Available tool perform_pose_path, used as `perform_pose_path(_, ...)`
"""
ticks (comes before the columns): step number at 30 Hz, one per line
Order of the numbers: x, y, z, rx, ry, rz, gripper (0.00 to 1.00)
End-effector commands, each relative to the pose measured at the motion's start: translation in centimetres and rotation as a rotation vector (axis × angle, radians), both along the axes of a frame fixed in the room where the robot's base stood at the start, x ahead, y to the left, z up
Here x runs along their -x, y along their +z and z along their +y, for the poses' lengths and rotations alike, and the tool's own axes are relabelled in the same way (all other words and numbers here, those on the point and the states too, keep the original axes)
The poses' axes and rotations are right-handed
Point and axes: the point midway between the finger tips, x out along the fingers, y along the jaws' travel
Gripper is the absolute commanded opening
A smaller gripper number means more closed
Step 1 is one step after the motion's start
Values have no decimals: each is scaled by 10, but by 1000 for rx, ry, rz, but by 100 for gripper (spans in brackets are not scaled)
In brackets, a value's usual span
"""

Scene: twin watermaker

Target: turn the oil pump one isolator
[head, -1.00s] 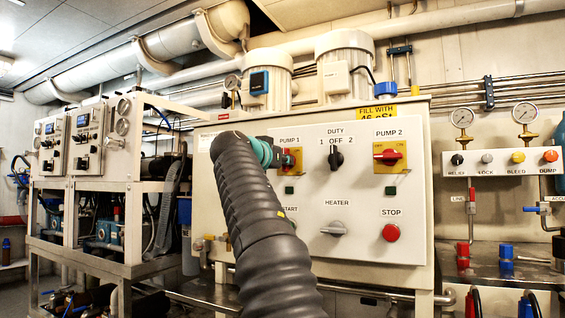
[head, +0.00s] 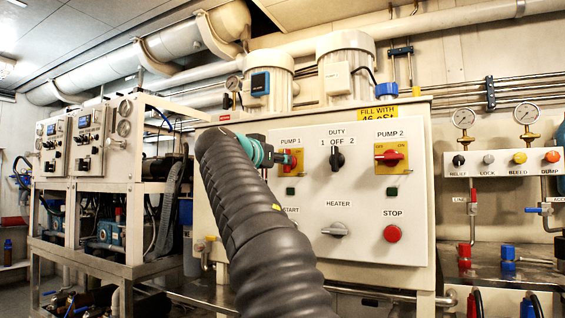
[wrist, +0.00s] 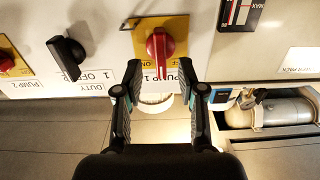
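The pump 1 isolator is a red rotary handle on a yellow plate, at the upper left of the white panel in the head view (head: 291,158). In the wrist view its red handle (wrist: 160,46) is in the upper middle, with its narrow end pointing down in the picture. My gripper (wrist: 160,72) is open, with one black finger on each side of that narrow end. I see gaps between the fingers and the handle and cannot make out contact. In the head view my gripper (head: 280,157) is at the isolator and partly hides its plate.
The black duty switch (head: 337,157) is just right of the isolator, and the pump 2 isolator (head: 391,156) is further right. Below are the heater switch (head: 336,229) and red stop button (head: 392,233). A pale cylinder (wrist: 270,112) shows at right in the wrist view.

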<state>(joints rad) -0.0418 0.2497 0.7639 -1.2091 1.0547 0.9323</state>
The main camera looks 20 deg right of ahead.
Motion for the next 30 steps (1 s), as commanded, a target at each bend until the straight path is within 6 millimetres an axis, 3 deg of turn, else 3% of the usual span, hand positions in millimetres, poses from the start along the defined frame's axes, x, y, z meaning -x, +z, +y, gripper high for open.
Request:
perform_pose_path(6, 28, 1, 36, 0, 3, 0, 40)
perform_pose_path(12, 43, 1, 55, 0, 2, -1, 40)
perform_pose_path(30, 48, 0, 60, 0, -1, -1, 40)
